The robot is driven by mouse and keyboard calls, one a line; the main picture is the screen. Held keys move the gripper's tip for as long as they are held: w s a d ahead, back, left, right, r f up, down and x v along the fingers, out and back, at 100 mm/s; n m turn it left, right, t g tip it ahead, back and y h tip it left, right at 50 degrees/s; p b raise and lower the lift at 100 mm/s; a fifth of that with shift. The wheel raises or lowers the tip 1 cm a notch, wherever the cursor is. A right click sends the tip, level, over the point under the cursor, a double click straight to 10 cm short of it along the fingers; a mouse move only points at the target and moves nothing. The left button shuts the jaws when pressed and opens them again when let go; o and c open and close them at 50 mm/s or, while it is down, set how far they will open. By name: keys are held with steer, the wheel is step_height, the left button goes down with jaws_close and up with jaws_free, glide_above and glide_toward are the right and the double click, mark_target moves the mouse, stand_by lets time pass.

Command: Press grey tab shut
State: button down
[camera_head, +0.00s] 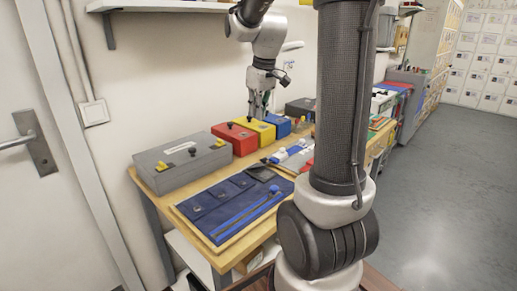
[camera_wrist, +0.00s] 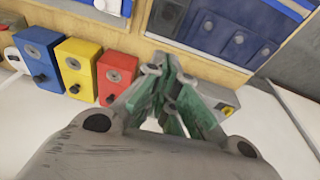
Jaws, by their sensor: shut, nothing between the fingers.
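I cannot pick out a grey tab with certainty in either view. A navy cloth panel (camera_head: 225,203) with pockets and small round studs lies on the wooden table; part of it shows at the top of the wrist view (camera_wrist: 215,22). A grey case (camera_head: 182,164) with yellow fittings and a black knob stands behind it; a corner of it shows beside my fingers in the wrist view (camera_wrist: 230,104). My gripper (camera_head: 263,112) points down over the row of coloured boxes. In the wrist view its green-padded fingers (camera_wrist: 160,62) are shut and empty, hiding what lies directly behind them.
A red box (camera_head: 238,138), a yellow box (camera_head: 258,130) and a blue box (camera_head: 278,125) with dark knobs stand in a row right of the grey case. A blue bar (camera_head: 240,208) lies along the panel. A wall shelf (camera_head: 160,7) hangs above. The floor at right is clear.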

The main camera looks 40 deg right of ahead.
glide_above(258, 165)
steer(key=x, duration=0.4)
steer(key=s+x, duration=0.1)
steer(key=x, duration=0.2)
steer(key=s+x, duration=0.1)
steer(key=x, duration=0.3)
steer(key=shift+w+a+f, duration=0.1)
steer(key=shift+f, duration=0.4)
steer(key=shift+s+f, duration=0.4)
steer(key=shift+f, duration=0.25)
